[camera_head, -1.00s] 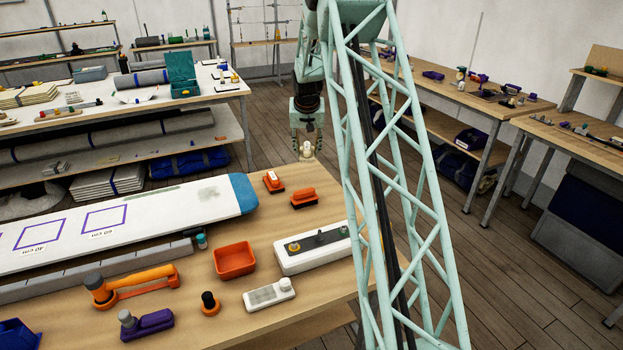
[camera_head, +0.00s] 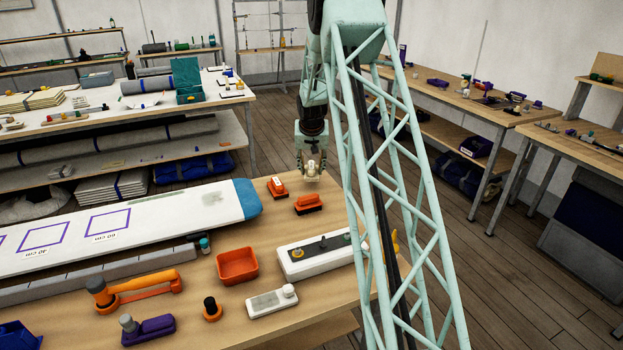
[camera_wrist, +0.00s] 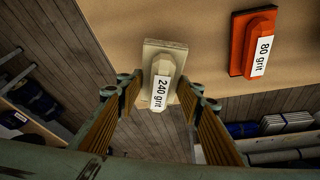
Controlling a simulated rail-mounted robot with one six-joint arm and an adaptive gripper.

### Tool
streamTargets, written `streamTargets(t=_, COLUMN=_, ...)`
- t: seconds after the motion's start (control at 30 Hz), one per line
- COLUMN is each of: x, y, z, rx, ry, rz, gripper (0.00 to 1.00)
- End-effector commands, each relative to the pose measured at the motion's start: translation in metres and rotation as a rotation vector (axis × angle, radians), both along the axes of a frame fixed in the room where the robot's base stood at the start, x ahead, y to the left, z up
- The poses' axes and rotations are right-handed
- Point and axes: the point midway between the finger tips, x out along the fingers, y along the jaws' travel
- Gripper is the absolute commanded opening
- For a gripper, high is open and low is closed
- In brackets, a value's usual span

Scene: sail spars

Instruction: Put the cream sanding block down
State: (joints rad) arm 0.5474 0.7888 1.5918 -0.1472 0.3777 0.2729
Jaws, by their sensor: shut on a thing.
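The cream sanding block (camera_wrist: 158,75) carries a "240 grit" label and sits between the fingers of my gripper (camera_wrist: 160,100) in the wrist view. In the head view my gripper (camera_head: 311,177) holds the small cream block (camera_head: 312,168) close to the far edge of the workbench (camera_head: 350,205). The fingers are shut on the block. Whether its underside touches the bench top cannot be told.
Two orange sanding blocks lie nearby, one (camera_head: 277,187) to the left and one (camera_head: 308,204) in front; the wrist view shows an orange "80 grit" block (camera_wrist: 252,42). A white board (camera_head: 140,218) and a white box (camera_head: 318,256) lie on the bench.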

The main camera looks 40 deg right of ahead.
Motion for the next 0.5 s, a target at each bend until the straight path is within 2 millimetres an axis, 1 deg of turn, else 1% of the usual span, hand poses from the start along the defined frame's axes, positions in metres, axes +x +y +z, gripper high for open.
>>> streamTargets(t=0.37, x=0.0005, y=-0.0002, z=-0.0023, rx=-0.001, ry=-0.002, rz=0.000, gripper=0.22)
streamTargets(t=0.5, x=0.0002, y=-0.0002, z=-0.0075, rx=-0.001, ry=-0.001, rz=0.000, gripper=0.22)
